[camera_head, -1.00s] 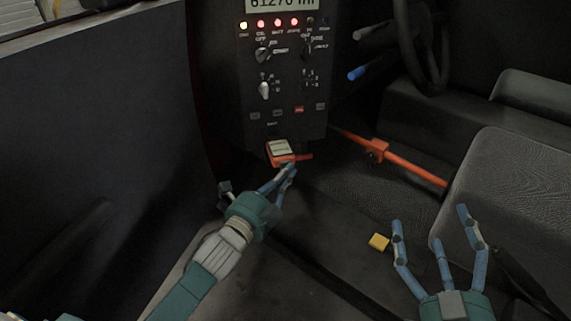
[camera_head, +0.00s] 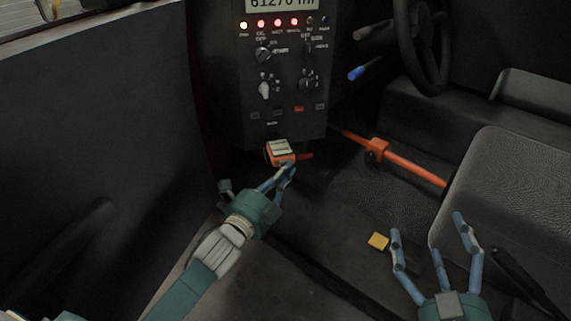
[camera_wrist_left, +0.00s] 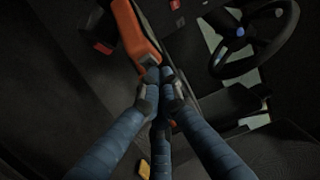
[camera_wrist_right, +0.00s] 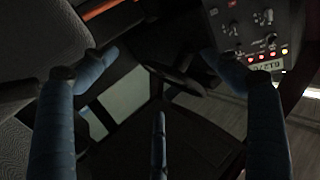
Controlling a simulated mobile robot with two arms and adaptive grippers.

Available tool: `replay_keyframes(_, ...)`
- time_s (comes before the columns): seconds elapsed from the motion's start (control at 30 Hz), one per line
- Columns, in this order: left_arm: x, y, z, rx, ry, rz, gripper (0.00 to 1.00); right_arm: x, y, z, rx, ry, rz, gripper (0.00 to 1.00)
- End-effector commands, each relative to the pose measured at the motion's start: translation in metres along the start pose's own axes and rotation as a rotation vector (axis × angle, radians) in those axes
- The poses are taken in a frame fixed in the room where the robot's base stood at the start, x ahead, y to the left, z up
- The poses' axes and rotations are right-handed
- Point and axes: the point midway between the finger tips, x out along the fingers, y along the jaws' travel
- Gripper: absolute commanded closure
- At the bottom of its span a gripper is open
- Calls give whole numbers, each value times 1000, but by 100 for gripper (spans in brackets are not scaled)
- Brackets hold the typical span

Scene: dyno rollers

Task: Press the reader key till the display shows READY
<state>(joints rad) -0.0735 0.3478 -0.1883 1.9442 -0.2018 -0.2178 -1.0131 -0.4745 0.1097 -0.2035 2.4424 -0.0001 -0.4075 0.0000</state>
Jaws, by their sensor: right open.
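A small orange reader (camera_head: 281,152) with a pale top face sits under the dark control panel. It also shows in the left wrist view (camera_wrist_left: 138,35). The reader's key and any writing on it are too small to tell. My left gripper (camera_head: 288,170) has its fingertips together at the reader's lower edge. In the left wrist view the fingertips (camera_wrist_left: 156,74) meet the orange body's near end; I cannot tell whether they press it. My right gripper (camera_head: 432,232) is open and empty at the lower right. The panel display (camera_head: 282,4) reads about 61270, its top cut off.
The dark panel (camera_head: 285,100) has knobs and a row of lamps, one yellow and several red. An orange bar (camera_head: 410,167) runs to the seat (camera_head: 515,200) at the right. A yellow block (camera_head: 378,242) lies left of my right gripper. A steering wheel (camera_head: 430,60) stands behind.

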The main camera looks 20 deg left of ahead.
Motion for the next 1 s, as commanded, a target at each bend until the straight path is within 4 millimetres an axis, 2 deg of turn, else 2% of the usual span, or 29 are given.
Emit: replay_keyframes(1.0, 4, 0, 4, 0, 0, 0, 100, 0, 1, 10, -2, -49, 1, 12)
